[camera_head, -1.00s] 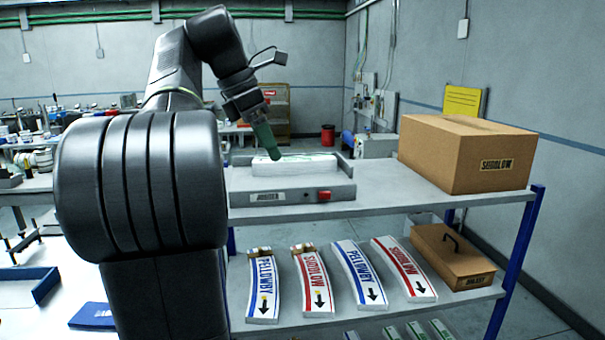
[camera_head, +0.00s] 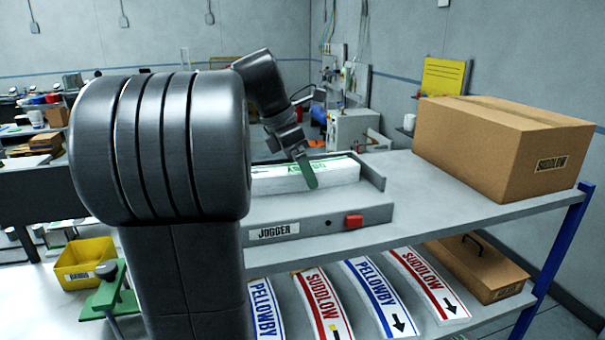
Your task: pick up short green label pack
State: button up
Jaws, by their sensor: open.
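A white label pack with green print on top (camera_head: 335,173) lies in the grey jogger tray (camera_head: 325,222) on the upper shelf. Its left end is partly hidden behind my arm. One finger overlaps the front face of the pack in the picture. The other finger is hidden, so I cannot tell whether the pack is between the fingers or touched.
A cardboard box (camera_head: 490,148) stands at the right of the upper shelf. Several curved red and blue label packs (camera_head: 372,295) lie on the lower shelf beside a brown case (camera_head: 480,268). A yellow bin (camera_head: 85,262) is at lower left. The upper shelf between jogger and box is clear.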

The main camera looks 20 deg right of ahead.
jog(key=shift+f, duration=0.25)
jog(key=c, duration=1.4)
jog(key=shift+o, duration=0.2)
jog(key=shift+r, duration=0.1)
